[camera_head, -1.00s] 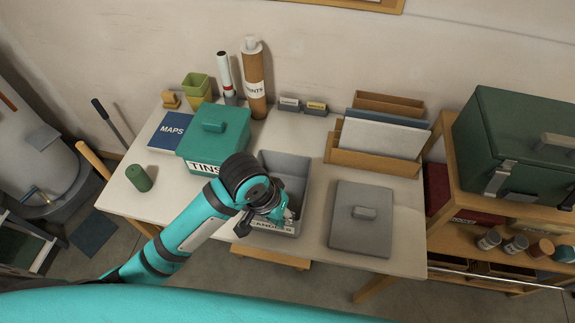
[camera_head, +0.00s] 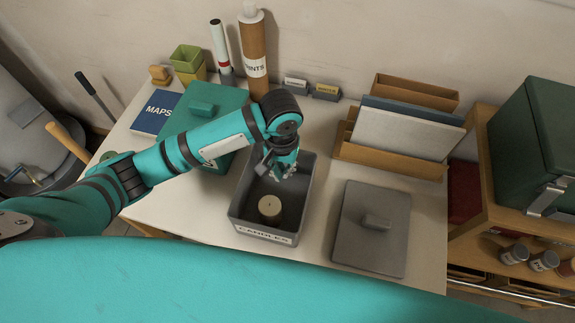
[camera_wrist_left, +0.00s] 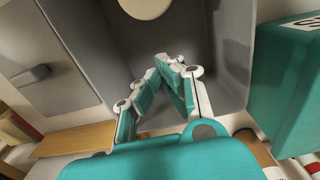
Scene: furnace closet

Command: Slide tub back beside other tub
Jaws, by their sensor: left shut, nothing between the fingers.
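The grey open tub (camera_head: 236,207), labelled CANDLES, stands on the table with a round cream candle (camera_head: 269,206) on its floor. The teal lidded tub (camera_head: 218,108) stands to its left and farther back, partly hidden by my left arm; its TINS label is covered in the head view. The wrist view shows the grey tub's inside (camera_wrist_left: 215,40) and the teal tub (camera_wrist_left: 285,85) beside it. My left gripper (camera_head: 279,175) is shut and empty, pointing down over or into the back part of the grey tub; its exact depth is unclear. My right gripper is out of view.
A grey lid with a handle (camera_head: 371,228) lies right of the grey tub. A wooden file rack (camera_head: 388,160) stands at the back right. Two small card holders (camera_head: 325,91), upright rolls (camera_head: 253,60) and a blue MAPS book (camera_head: 157,113) line the back.

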